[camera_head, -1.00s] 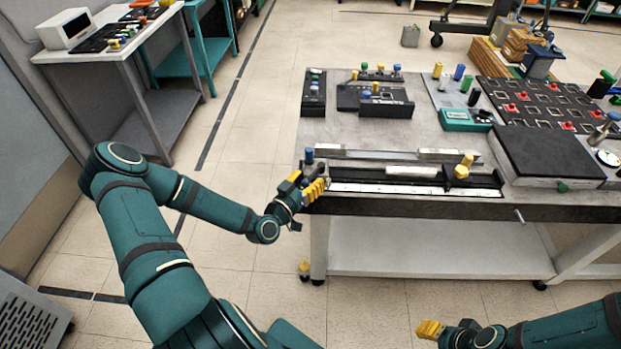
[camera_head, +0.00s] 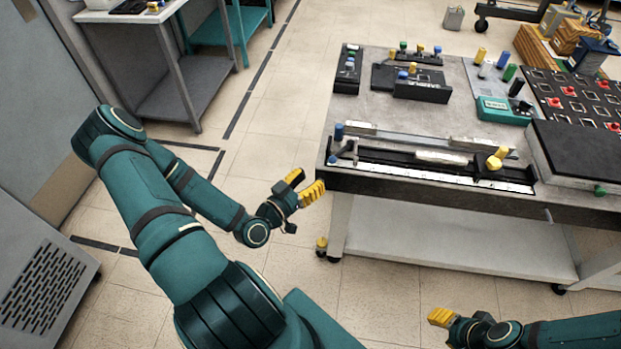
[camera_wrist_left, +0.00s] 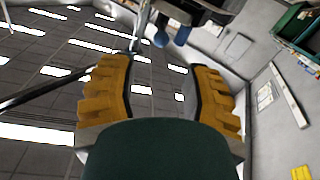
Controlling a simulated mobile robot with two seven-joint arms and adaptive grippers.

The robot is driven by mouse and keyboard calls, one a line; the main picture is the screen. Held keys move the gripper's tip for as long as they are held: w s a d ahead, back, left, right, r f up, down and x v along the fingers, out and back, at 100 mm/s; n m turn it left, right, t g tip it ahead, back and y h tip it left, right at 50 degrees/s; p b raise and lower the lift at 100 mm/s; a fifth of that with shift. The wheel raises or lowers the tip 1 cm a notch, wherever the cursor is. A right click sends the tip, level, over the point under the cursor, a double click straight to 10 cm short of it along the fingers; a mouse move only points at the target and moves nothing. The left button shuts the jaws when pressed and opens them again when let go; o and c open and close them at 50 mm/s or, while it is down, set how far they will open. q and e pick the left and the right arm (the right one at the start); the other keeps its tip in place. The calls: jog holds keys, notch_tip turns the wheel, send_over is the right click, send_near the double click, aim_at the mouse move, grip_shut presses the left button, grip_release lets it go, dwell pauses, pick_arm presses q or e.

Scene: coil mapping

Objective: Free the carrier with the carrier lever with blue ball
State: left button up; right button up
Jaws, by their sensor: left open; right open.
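The carrier lever with blue ball stands at the left end of the long black rail (camera_head: 400,160) along the table's front edge. Its blue ball (camera_head: 338,131) is on top, with a grey lever arm (camera_head: 344,150) beside it. A silver bar (camera_head: 441,157) lies on the rail, and yellow knobs (camera_head: 497,157) stand further right. My left gripper (camera_head: 305,184) is open and empty, off the table's left front corner and apart from the lever. In the left wrist view, blue ends (camera_wrist_left: 161,38) show beyond the open fingers (camera_wrist_left: 163,75). My right gripper (camera_head: 434,318) is low in front of the table, empty.
The table (camera_head: 300,130) at left rear is separate. On the main table (camera_head: 440,115) stand black blocks with coloured knobs, a teal box (camera_head: 503,110) and a black-topped box (camera_head: 580,150).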

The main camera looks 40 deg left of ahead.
pick_arm(q)
jog(key=shift+d, duration=0.1)
jog(key=c, duration=0.5)
jog(key=shift+w+d+f+m+h, duration=0.25)
jog(key=shift+w+d+m+h, duration=0.15)
jog(key=shift+d+m, duration=0.1)
grip_shut()
jog(key=w+d+f+m+g+h, duration=0.3)
jog(key=d+f+m+g+h, duration=0.25)
jog(key=d, duration=0.25)
jog(key=m+g+y+b, duration=0.1)
jog(key=m+g+y, duration=1.2)
jog(key=m+y, duration=0.15)
send_near(342, 153)
jog(key=s+d, duration=0.4)
jog(key=d, duration=0.3)
jog(key=a+f+b, duration=0.2)
jog(key=a+f, duration=0.5)
jog(key=a, duration=0.3)
jog(key=shift+a+f+n+b, duration=0.25)
jog(key=shift+a+n+b, duration=0.1)
jog(key=shift+n, duration=0.05)
